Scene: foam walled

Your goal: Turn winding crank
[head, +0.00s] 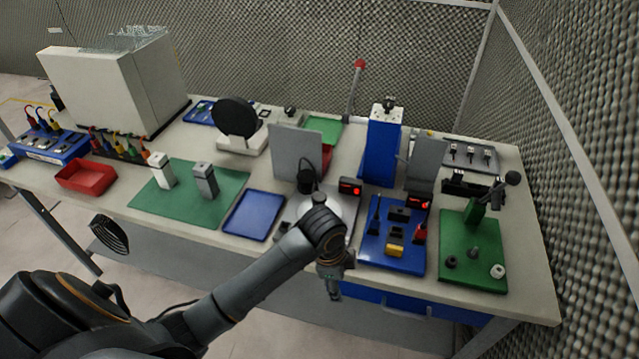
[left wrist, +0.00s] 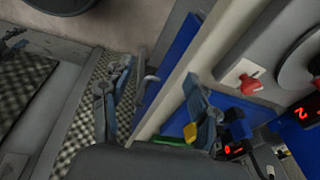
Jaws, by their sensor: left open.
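What looks like the winding crank (head: 481,209) stands on a green board (head: 460,265) at the right end of the bench in the head view. It has a green bracket and an arm ending in a dark round knob (head: 512,177). My left gripper (head: 335,290) hangs in front of the bench's front edge, left of the crank and apart from it. In the left wrist view its two fingers (left wrist: 158,105) are spread wide with nothing held between them. I cannot make out the crank in the left wrist view. My right gripper is not in view.
A blue tray of small parts (head: 378,262) lies between my left gripper and the green board. A blue drawer (head: 410,305) with a handle sits under the bench edge. A tall red-knobbed lever (head: 354,92) and a blue stand (head: 381,150) rise behind. A mesh wall closes the right side.

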